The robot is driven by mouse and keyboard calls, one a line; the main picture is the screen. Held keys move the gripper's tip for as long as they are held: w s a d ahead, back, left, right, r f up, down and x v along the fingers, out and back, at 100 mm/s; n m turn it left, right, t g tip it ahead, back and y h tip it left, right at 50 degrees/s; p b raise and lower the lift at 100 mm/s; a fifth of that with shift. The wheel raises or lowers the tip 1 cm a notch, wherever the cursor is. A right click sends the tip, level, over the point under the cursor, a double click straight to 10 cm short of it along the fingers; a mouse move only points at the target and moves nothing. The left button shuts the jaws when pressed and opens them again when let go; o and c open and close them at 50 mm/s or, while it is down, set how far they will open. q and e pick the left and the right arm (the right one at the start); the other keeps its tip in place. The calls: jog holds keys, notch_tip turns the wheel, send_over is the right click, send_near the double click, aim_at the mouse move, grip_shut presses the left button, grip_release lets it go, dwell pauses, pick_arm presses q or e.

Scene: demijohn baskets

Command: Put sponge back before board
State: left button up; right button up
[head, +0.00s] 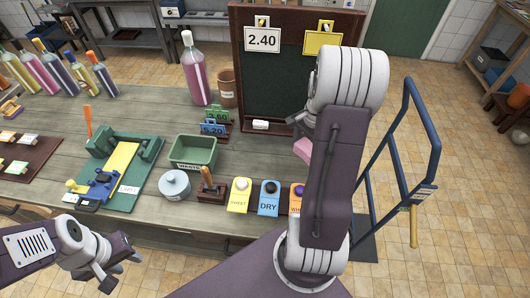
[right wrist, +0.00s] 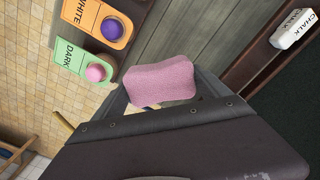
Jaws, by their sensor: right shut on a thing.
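A pink sponge (right wrist: 162,82) is held at the fingers of my right gripper (right wrist: 170,103) in the right wrist view. In the head view the sponge (head: 303,149) shows partly from behind my right arm, which hides most of that gripper (head: 306,130). The dark chalkboard (head: 280,75) stands upright in a brown frame at the back of the table, with a ledge at its foot. The sponge is in front of the board's right part, apart from it as far as I can see. My left gripper (head: 119,270) is open and empty, low at the left in front of the table.
A white chalk box (right wrist: 293,30) lies on the board's ledge, left of the sponge in the head view. Colored tags (head: 240,195) line the table's front edge, near a green bin (head: 193,152). A pink bottle (head: 194,72) stands left of the board. A blue rail (head: 408,150) is at right.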

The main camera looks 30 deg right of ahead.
jog(key=shift+s+a+f, duration=0.1)
jog(key=shift+s+a, duration=0.3)
jog(key=shift+w+a+f+p, duration=0.3)
jog(key=shift+w+a+f, duration=0.25)
jog(key=shift+w, duration=0.1)
jog(key=p, duration=0.1)
send_over(275, 165)
jog(key=f, duration=0.3)
jog(key=s+f, duration=0.1)
jog(key=shift+d+f, duration=0.25)
jog(key=shift+d, duration=0.15)
jog(key=shift+w+a+f, duration=0.35)
jog(key=shift+a, duration=0.05)
notch_tip(275, 165, down, 4)
jog(key=shift+w+f+p, duration=0.1)
jog(key=shift+w+p, duration=0.05)
jog(key=shift+p, duration=0.3)
pick_arm(q)
jog(key=r, duration=0.1)
jog(key=s+r, duration=0.1)
jog(key=shift+s+r, duration=0.2)
jog(key=shift+r, duration=0.15)
pick_arm(e)
jog(key=o, duration=1)
jog(key=shift+f, duration=0.1)
jog(key=shift+o, duration=0.2)
